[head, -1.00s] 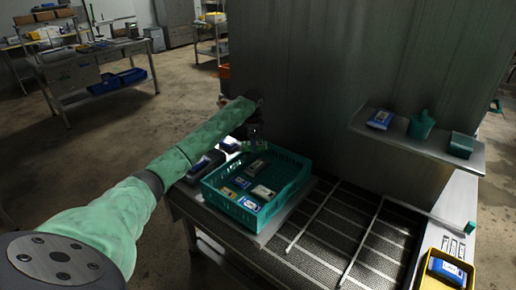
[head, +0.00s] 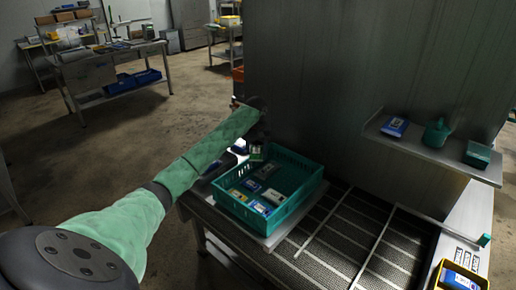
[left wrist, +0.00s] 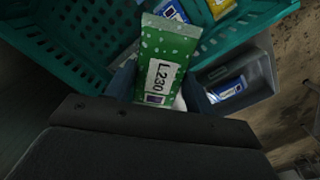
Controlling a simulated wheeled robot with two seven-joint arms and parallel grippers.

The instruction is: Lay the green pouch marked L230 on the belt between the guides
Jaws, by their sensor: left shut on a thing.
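The green pouch (left wrist: 168,50) with white dots and a white label reading L230 is held upright in my left gripper (left wrist: 158,95) in the left wrist view. In the head view the pouch (head: 257,153) hangs small and dark below my left gripper (head: 255,142), over the back left edge of the teal crate (head: 240,211). The belt (head: 345,232) lies right of the crate, with two thin metal guides (head: 375,249) along it. The strip between the guides looks bare. My right gripper is not in view.
Several other pouches (head: 270,197) lie in the crate. A tall metal cabinet wall (head: 350,70) rises behind the belt. A shelf (head: 440,152) with a blue pack and green containers juts out above the belt's back right. A yellow bin (head: 438,278) stands at front right.

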